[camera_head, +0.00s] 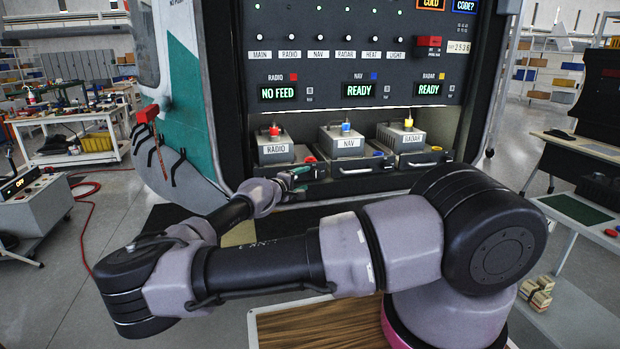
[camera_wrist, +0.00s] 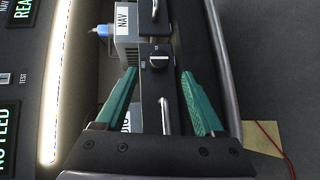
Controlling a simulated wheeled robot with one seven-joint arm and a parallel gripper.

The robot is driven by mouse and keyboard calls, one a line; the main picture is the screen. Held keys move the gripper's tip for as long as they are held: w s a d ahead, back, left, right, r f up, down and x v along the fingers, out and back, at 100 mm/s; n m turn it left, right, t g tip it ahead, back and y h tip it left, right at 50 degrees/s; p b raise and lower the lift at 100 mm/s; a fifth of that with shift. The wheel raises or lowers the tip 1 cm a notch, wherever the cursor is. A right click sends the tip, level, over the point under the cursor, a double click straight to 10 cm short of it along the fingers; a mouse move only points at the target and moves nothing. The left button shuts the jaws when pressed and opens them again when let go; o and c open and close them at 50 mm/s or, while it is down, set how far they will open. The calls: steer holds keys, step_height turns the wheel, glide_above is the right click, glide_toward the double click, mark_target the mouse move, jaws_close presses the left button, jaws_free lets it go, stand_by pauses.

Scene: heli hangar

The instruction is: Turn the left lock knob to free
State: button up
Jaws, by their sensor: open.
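The equipment rack holds three trays, with the RADIO unit (camera_head: 275,148), the NAV unit (camera_head: 345,142) and the RADAR unit (camera_head: 410,138) on them. In the wrist view a small black knob (camera_wrist: 159,62) with a white pointer mark sits on the tray front, between two handles. Its tiny labels are too small to read. My gripper (camera_wrist: 159,74) is open, its green fingers on either side of the knob, apart from it in the picture. In the head view my gripper (camera_head: 297,177) is in front of the RADIO tray and the knob cannot be made out.
A tray handle (camera_wrist: 166,115) lies between my fingers lower in the wrist view. The NAV tray handle (camera_head: 357,170) sticks out to the right. Screens above read NO FEED (camera_head: 278,92) for radio and READY (camera_head: 366,90) for nav. A cart (camera_head: 30,200) stands left.

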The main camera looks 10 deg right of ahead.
steer(key=v, duration=0.4)
